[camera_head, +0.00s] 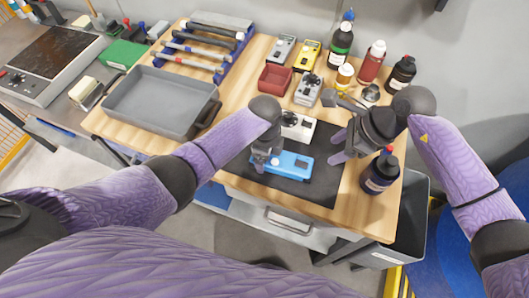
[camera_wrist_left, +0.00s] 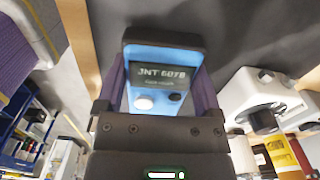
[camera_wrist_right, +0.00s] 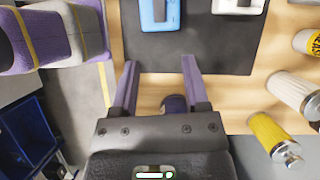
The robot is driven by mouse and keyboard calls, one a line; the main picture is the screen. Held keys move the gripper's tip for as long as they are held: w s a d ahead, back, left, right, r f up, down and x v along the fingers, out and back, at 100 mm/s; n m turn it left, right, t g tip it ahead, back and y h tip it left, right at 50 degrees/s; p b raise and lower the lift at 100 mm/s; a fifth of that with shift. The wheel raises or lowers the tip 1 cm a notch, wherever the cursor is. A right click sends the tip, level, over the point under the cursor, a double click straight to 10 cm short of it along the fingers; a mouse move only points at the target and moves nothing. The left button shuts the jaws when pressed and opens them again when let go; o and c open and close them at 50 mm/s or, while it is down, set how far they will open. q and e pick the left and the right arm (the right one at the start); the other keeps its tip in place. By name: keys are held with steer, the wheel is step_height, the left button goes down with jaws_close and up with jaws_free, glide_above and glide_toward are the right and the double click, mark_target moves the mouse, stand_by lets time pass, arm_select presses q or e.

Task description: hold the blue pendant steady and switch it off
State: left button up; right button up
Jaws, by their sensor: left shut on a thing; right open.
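The blue pendant (camera_head: 290,163) lies on the dark mat at the front of the bench. My left gripper (camera_head: 265,160) is shut on its left end. In the left wrist view the pendant (camera_wrist_left: 160,72) sits between both fingers, with a dark label, a white round knob and a dark button on its face. Part of the pendant (camera_wrist_right: 160,14) also shows at the top of the right wrist view. My right gripper (camera_head: 342,146) is open and empty, to the right of the pendant and apart from it. In the right wrist view its fingers (camera_wrist_right: 160,88) are spread over the mat's edge.
A white device (camera_head: 298,127) sits just behind the pendant. A dark bottle with a red cap (camera_head: 380,172) stands at the right, close to my right gripper. Several bottles and small devices stand behind. A grey tray (camera_head: 160,102) is at the left. The dark mat (camera_head: 325,185) is partly bare.

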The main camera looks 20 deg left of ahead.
arm_select(q)
jaws_close()
arm_select(e)
steer(key=shift+a+m, duration=0.1)
steer(key=shift+m, duration=0.2)
steer(key=c, duration=0.4)
steer(key=shift+a+m, duration=0.2)
steer(key=shift+m, duration=0.7)
steer(key=shift+c, duration=0.9)
steer(key=m, duration=0.3)
steer(key=shift+a, duration=0.3)
jaws_close()
steer(key=r+m, duration=0.1)
steer(key=m, duration=3.1)
glide_above(290, 161)
steer(key=d, duration=0.2)
steer(key=shift+t+h, duration=0.3)
steer(key=shift+h, duration=0.1)
steer(key=shift+s+d+f, duration=0.1)
steer(key=shift+d+f, duration=0.05)
steer(key=shift+f, duration=3)
